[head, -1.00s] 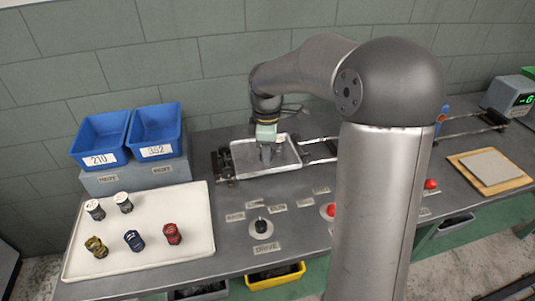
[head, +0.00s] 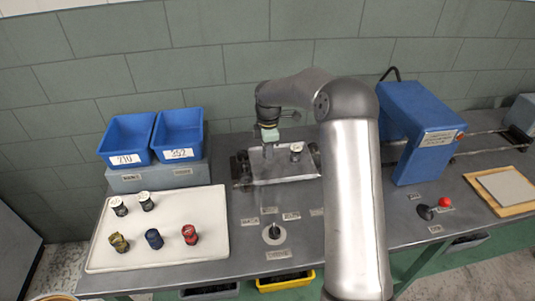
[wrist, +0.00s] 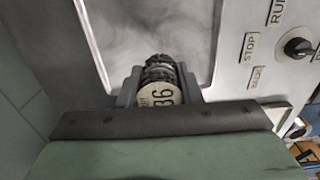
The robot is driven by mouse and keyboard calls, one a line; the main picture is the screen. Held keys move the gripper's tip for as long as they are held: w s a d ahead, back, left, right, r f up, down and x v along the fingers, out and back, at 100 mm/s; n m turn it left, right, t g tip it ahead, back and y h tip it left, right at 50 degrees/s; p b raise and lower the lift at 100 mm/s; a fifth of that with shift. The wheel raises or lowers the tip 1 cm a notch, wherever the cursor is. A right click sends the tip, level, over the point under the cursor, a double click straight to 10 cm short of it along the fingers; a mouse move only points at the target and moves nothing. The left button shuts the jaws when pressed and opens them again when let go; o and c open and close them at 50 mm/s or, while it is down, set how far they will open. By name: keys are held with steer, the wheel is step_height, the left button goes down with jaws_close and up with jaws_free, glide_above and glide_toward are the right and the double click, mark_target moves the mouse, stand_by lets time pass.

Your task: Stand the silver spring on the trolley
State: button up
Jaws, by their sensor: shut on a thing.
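My gripper (head: 267,154) points down over the left part of the trolley's shallow grey tray (head: 285,178). In the wrist view its two grey fingers (wrist: 160,88) are shut on a dark metallic coil, which I take as the silver spring (wrist: 158,64). Its pale round end tag, reading "86", faces the camera and the coil points away, down toward the tray. In the head view the fingers largely hide this spring. I cannot tell whether its foot touches the tray. Another white-topped dark spring (head: 296,148) stands on the trolley, right of my gripper.
A white tray (head: 160,250) at left holds several springs. Two blue bins (head: 125,139) (head: 178,137) stand behind it. A drive knob (head: 273,233) and labels lie in front of the trolley. A blue machine (head: 415,130) stands right of my arm.

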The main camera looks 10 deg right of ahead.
mark_target(267, 164)
steer(key=shift+w+f, duration=0.4)
steer(key=shift+f, duration=0.05)
steer(key=shift+f+p, duration=0.35)
steer(key=shift+f, duration=1.15)
steer(key=shift+f, duration=0.25)
steer(key=o, duration=1)
steer(key=shift+r, duration=0.1)
